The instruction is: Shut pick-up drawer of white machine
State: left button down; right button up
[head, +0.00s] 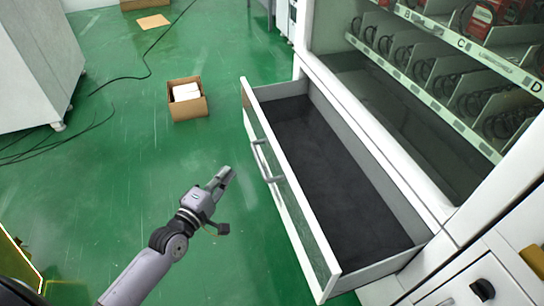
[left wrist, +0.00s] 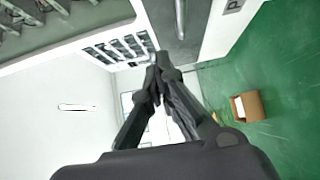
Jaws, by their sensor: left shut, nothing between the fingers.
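The white machine (head: 370,130) stands at the right in the head view. Its pick-up drawer (head: 330,190) is pulled well out, with a dark, empty floor and grey side walls. The drawer front has a bar handle (head: 265,162) on its outer face. My left gripper (head: 224,176) is out in front of the drawer, left of the handle, and looks apart from it. In the left wrist view, its fingers (left wrist: 160,62) meet at the tips with nothing between them. My right gripper is not in view.
An open cardboard box (head: 188,105) with white contents stands on the green floor beyond my left gripper. A white cabinet (head: 40,60) and loose black cables are at the left. The floor in front of the drawer is clear.

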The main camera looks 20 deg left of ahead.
aim_at(256, 158)
pick_arm(q)
jog(key=w+d, duration=0.1)
jog(key=w, duration=0.3)
jog(key=w+d, duration=0.2)
jog(key=w, duration=0.1)
jog(key=w+d+b, duration=0.1)
jog(key=w, duration=0.3)
jog(key=shift+w+d+r, duration=0.35)
jog(key=shift+d+r, duration=0.05)
jog(key=shift+w+d, duration=0.2)
jog(key=shift+d, duration=0.15)
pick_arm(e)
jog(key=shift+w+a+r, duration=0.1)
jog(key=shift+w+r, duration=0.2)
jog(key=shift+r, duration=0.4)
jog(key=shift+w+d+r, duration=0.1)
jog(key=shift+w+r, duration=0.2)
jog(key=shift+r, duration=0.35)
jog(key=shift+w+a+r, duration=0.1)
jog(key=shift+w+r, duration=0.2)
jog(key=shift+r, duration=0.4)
